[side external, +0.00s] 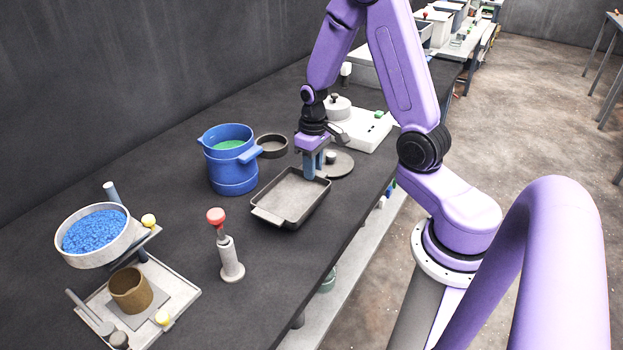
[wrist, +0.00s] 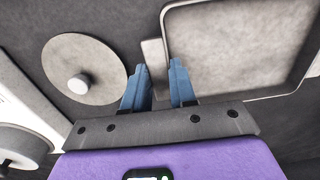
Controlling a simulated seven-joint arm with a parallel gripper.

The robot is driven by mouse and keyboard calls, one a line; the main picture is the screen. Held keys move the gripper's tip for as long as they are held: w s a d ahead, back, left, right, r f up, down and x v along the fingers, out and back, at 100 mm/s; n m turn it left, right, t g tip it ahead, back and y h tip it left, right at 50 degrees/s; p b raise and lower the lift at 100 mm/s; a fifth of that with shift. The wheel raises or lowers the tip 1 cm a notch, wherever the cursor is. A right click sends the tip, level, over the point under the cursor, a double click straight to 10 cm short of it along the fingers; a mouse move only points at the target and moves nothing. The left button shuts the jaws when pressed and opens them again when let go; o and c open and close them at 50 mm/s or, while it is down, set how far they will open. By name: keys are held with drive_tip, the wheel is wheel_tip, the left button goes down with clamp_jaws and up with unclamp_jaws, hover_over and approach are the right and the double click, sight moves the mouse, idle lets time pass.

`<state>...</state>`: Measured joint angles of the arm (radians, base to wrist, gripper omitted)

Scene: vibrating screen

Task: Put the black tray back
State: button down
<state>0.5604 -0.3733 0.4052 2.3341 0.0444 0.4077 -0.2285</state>
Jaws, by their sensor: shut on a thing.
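The black tray (side external: 290,196) is a shallow, dark rectangular pan with a grey inside and a tab handle at its near-left end. It looks empty and level, on or just above the dark bench; I cannot tell which. My gripper (side external: 314,168) is at its far-right end, pointing down. In the wrist view the tray (wrist: 235,50) fills the upper right. There the blue fingers of my gripper (wrist: 159,68) stand either side of its end tab (wrist: 154,55) and are shut on it. The exact finger contact is partly hidden.
A flat disc with a knob (side external: 341,166) lies close beside my gripper. A white device (side external: 368,132) stands behind. A blue jug (side external: 231,175) and small round pan (side external: 272,146) are left. A red-topped post (side external: 229,257) and sieve stand (side external: 92,254) are at front left.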

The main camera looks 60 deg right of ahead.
drive_tip(key=shift+f, duration=1.65)
drive_tip(key=c, duration=0.9)
unclamp_jaws()
drive_tip(key=shift+f, duration=0.1)
wheel_tip(320, 180, up, 12)
drive_tip(key=s+a+r+n, duration=0.4)
drive_tip(key=s+a+n, duration=0.5)
drive_tip(key=s+a, duration=0.6)
drive_tip(key=s+n, duration=0.1)
drive_tip(key=s, duration=0.1)
drive_tip(key=s+a+n, duration=0.1)
drive_tip(key=s, duration=0.1)
drive_tip(key=s+a+n, duration=0.1)
drive_tip(key=s, duration=0.1)
drive_tip(key=shift+s+r+n, duration=0.2)
drive_tip(key=shift+r+n, duration=0.05)
drive_tip(key=shift+n, duration=0.05)
